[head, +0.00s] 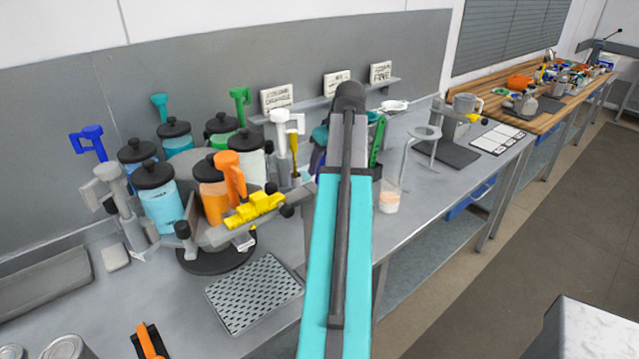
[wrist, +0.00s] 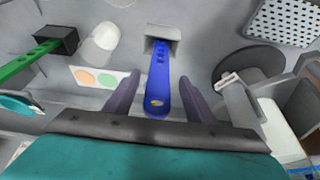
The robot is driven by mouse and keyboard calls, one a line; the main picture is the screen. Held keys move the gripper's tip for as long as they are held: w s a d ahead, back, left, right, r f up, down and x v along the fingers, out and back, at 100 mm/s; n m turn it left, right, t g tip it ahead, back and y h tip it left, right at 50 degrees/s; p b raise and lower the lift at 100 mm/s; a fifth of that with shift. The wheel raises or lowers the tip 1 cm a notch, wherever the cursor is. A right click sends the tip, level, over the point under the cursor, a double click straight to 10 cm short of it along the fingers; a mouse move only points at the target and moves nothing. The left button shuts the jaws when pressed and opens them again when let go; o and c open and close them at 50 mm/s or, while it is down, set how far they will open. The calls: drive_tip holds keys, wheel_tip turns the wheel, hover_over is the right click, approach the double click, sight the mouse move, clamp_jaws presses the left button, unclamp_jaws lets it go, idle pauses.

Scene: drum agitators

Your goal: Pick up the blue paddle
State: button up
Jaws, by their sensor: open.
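A blue paddle (wrist: 159,80) lies lengthwise between the two purple fingers of my open gripper (wrist: 160,78) in the wrist view. Its far end meets a grey block (wrist: 163,33), and its near end has a small yellow mark. A gap shows between the paddle and each finger, so nothing is gripped. In the head view my teal arm hides most of this spot. A blue-purple part shows just left of the arm, but I cannot tell finger from paddle there. Another blue handled tool (head: 88,139) stands at the far left, beyond the jars.
A carousel with several lidded jars (head: 160,195) and a yellow piece (head: 254,209) stands left of my arm. A perforated mat (head: 254,292) lies in front of it. Right of the arm are a green bar (head: 377,140), a cup (head: 389,198) and a ring stand (head: 423,133).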

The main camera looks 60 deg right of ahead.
drive_tip(key=shift+p+x, duration=0.65)
drive_tip(key=shift+x, duration=1.2)
drive_tip(key=shift+d, duration=0.1)
drive_tip(key=shift+c, duration=0.4)
drive_tip(key=c, duration=1)
